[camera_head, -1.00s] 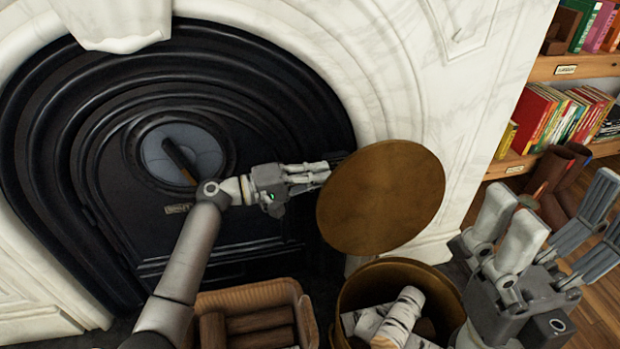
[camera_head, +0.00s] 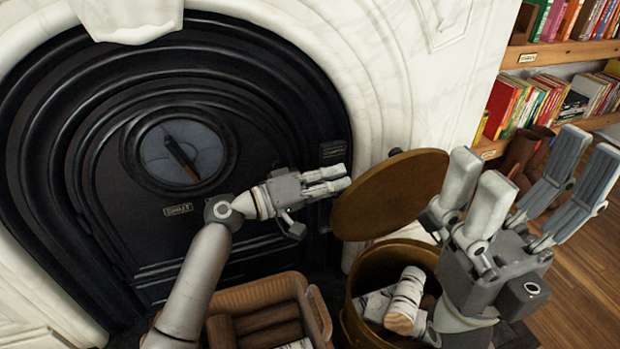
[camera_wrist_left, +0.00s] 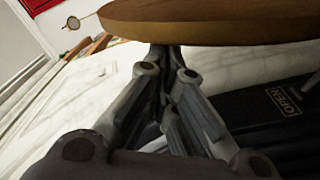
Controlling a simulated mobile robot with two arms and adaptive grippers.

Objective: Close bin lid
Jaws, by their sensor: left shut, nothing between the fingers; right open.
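The bin (camera_head: 352,322) is a round brass-coloured container at the lower middle of the head view, with birch logs (camera_head: 405,300) inside. Its round brown lid (camera_head: 385,200) stands open, tilted above the bin's back side. The lid also shows along the top of the left wrist view (camera_wrist_left: 215,22). My left gripper (camera_head: 345,180) is shut and empty, with its fingertips at the lid's left edge; I cannot tell if they touch. The fingers also show in the left wrist view (camera_wrist_left: 165,60), beneath the lid. My right gripper (camera_head: 530,175) is open and empty, right of the lid.
A basket (camera_head: 255,295) with brown logs stands left of the bin. The black fireplace door (camera_head: 150,240) and white marble surround (camera_head: 400,90) are behind. Bookshelves (camera_head: 560,55) are at the right, above bare wooden floor (camera_head: 580,290).

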